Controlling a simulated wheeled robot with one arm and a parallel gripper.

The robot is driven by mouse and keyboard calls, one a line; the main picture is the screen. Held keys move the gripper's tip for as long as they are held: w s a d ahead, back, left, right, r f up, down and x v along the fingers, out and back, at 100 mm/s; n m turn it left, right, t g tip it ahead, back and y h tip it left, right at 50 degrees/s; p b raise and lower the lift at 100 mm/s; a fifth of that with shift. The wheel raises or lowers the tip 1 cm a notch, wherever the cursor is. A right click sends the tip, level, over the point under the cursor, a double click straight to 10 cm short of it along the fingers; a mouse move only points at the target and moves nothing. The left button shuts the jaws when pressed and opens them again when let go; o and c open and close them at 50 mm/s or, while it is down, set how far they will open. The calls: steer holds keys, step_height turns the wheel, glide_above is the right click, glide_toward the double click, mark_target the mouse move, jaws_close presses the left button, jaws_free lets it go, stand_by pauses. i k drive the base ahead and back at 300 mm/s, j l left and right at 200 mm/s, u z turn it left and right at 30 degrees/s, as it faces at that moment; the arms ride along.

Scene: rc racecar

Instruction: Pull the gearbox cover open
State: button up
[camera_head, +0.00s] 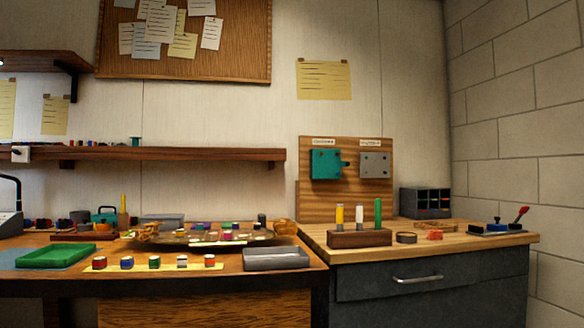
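A teal box-like piece (325,164) with a small tab on its right side is mounted on an upright wooden board (345,197). A grey plate (375,164) with small dark holes is mounted beside it on the right. Each has a small label above it, too small to read for sure. I cannot tell which of them, if either, is the gearbox cover. A long dark low object (190,244) with rounded brown ends and colourful parts on it lies on the left bench; its details are unclear. My gripper is not in view.
The right bench (455,238) holds a wooden block (360,238) with upright tubes, a dark ring (406,237), small red pieces (435,234), a dark compartment box (426,202) and a red-handled tool (520,214). The left bench holds a green tray (57,256) and a grey tray (277,259).

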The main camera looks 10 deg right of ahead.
mark_target(325, 167)
steer(key=i+l+u, duration=0.1)
steer(key=l, duration=0.2)
steer(key=i+l+u, duration=0.2)
steer(key=l, duration=0.45)
steer(key=i+l+u, duration=0.1)
steer(key=i+l, duration=0.15)
steer(key=l, duration=0.1)
